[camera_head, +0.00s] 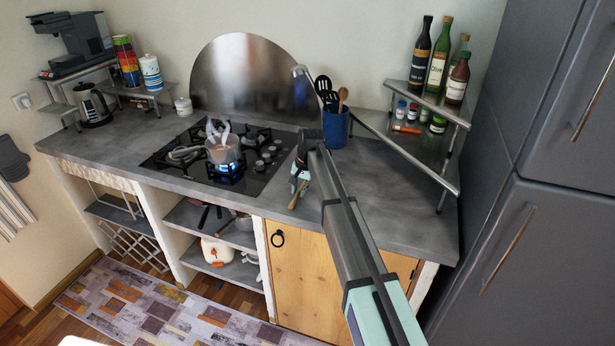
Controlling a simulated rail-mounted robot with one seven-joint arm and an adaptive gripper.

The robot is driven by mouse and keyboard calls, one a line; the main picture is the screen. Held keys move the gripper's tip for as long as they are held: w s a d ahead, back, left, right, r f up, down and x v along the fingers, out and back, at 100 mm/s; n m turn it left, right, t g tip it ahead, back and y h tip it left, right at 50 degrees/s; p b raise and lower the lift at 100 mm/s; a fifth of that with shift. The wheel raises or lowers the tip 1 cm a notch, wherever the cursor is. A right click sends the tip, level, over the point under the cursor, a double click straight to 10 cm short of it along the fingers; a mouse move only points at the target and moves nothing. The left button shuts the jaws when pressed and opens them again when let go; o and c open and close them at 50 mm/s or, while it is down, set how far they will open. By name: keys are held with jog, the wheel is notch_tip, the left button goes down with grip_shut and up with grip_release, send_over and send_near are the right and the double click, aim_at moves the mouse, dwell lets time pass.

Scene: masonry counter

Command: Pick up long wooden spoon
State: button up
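A wooden spoon (297,195) shows at the counter's front part, right of the stove; only a short piece of it is visible beside my gripper. My gripper (299,181) points down directly over this piece. My arm comes in from the lower right and hides part of the area. Whether the fingers touch or close on the spoon is too small to tell. Another wooden spoon (343,96) stands with dark utensils in a blue holder (336,128) behind my gripper.
A black gas stove (180,158) with a steaming pot (222,151) over a blue flame is left of my gripper. A corner shelf (440,172) with bottles (437,62) and small jars stands at right, beside a grey fridge (545,230). Counter (395,190) right of my arm is clear.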

jog(key=shift+a+f, duration=0.15)
jog(key=shift+f, duration=0.55)
grip_shut()
jog(key=shift+r, duration=0.2)
